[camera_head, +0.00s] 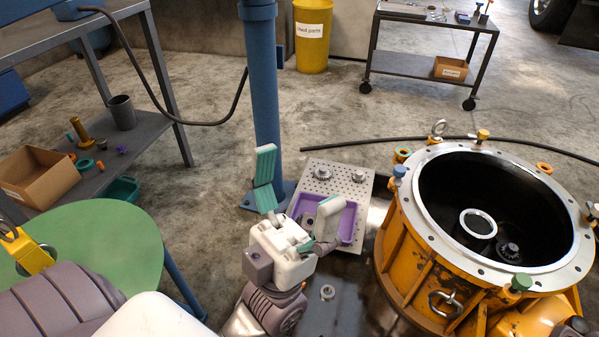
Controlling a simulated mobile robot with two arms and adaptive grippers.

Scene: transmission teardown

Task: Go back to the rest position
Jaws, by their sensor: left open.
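My left gripper (297,182) is in the lower middle of the head view, with its fingers pointing up and away. Its two teal-padded fingers are spread wide and I see nothing between them. It is in front of a purple tray (349,222), which it partly hides. The open orange transmission housing (397,262) stands to its right, apart from it. My right gripper does not show.
A green round tabletop (115,235) is at left. Shelves, a cart (425,65) and a yellow bin (312,55) stand farther back. Open floor lies between.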

